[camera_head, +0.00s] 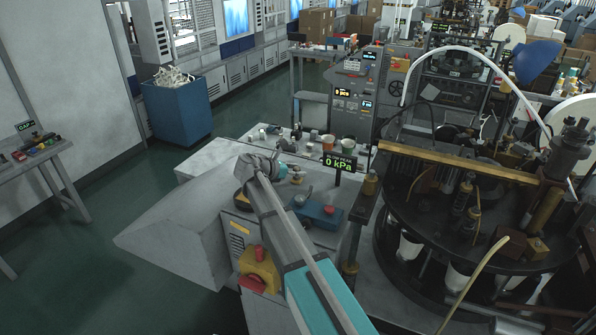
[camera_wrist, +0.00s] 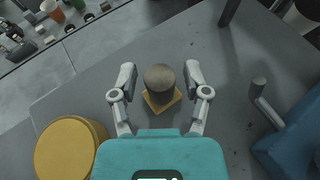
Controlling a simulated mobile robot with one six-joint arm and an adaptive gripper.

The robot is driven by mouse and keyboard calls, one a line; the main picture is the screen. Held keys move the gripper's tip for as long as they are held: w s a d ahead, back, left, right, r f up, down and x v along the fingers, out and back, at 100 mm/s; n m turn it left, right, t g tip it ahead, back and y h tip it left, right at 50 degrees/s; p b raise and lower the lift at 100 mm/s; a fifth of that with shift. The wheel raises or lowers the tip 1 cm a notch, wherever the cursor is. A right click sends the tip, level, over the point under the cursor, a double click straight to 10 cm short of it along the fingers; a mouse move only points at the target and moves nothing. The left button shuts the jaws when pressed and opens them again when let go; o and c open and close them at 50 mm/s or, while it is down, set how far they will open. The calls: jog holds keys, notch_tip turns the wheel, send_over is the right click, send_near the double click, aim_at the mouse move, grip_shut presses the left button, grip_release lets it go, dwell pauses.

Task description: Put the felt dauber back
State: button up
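A dark grey-brown cylinder with a flat round top (camera_wrist: 158,76), which looks like the felt dauber, stands on a small yellow square (camera_wrist: 166,106) on the grey bench top. My gripper (camera_wrist: 159,74) is open, with one finger on each side of it. Gaps show between the fingers and the cylinder. In the head view my gripper (camera_head: 247,166) is over the bench, and the arm hides most of what is beneath it.
A round yellow-topped container (camera_wrist: 68,152) stands at the lower left of the wrist view. A blue device with a handle (camera_wrist: 292,148) is at the right. In the head view, cups (camera_head: 327,143) stand behind a pressure display (camera_head: 339,163), and a large round machine (camera_head: 470,220) fills the right.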

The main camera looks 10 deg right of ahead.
jog(key=shift+r, duration=0.15)
dwell(0.3)
jog(key=shift+s+a+r+p, duration=0.15)
jog(key=shift+a+r+p, duration=0.15)
jog(key=shift+a+p, duration=0.15)
jog(key=p+v, duration=0.4)
jog(key=v, duration=0.7)
jog(key=shift+f, duration=0.15)
